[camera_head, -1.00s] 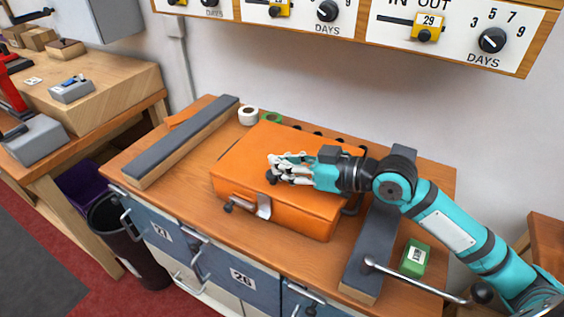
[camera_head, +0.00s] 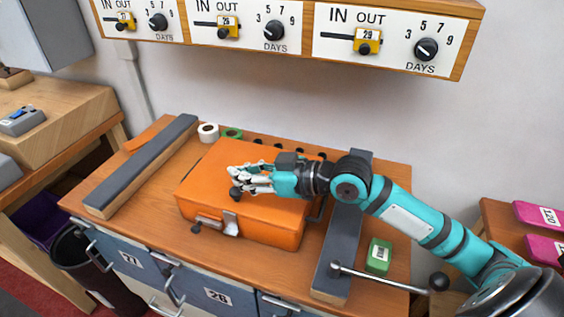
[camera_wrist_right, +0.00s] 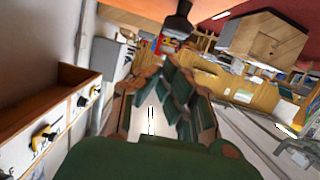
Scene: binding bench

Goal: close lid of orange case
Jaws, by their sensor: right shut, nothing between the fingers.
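The orange case (camera_head: 242,225) sits on the wooden bench, with its orange lid (camera_head: 213,160) lying flat over the body and no gap that I can make out at the front. A metal latch (camera_head: 230,224) hangs at the front. My right gripper (camera_head: 238,183) is shut and empty over the front part of the lid. A dark knob (camera_head: 235,194) shows by its fingertips; I cannot tell whether they touch. The right wrist view shows an orange surface (camera_wrist_right: 130,8) along the top and a dark knob (camera_wrist_right: 180,20). My left gripper is not in view.
A long dark-topped bar (camera_head: 140,170) lies left of the case, and another (camera_head: 337,250) lies right of it under my arm. A green box (camera_head: 379,255) and a lever with a black knob (camera_head: 438,281) are at the right. White tape (camera_head: 208,132) stands behind.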

